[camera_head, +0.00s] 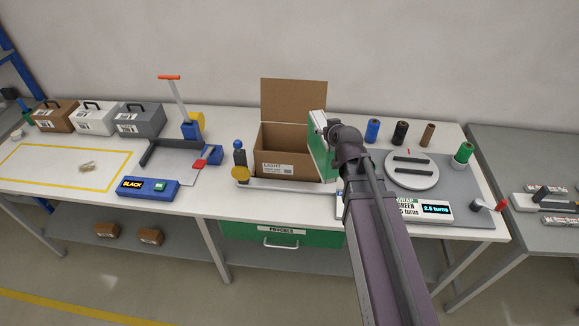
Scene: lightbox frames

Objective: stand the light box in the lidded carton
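The lidded carton (289,171) is brown, stands open-topped near the middle of the table, and has its lid raised at the back. Its front label begins with "LIGHT". A flat, upright panel with a green face and white edge, seemingly the light box (318,153), is at the carton's right side, overlapping its right wall in the picture. I cannot tell whether it is inside or beside the carton. My gripper (324,124) is at the panel's upper part and appears shut on it. My wrist hides most of the fingers and the panel's right side.
A turntable (428,177) with a display reading "2.5 turns" is to the right, with several film rolls (400,132) behind it. A blue post (240,155) stands left of the carton. A grey tray-like station (171,163) and three toolboxes (96,118) are farther left.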

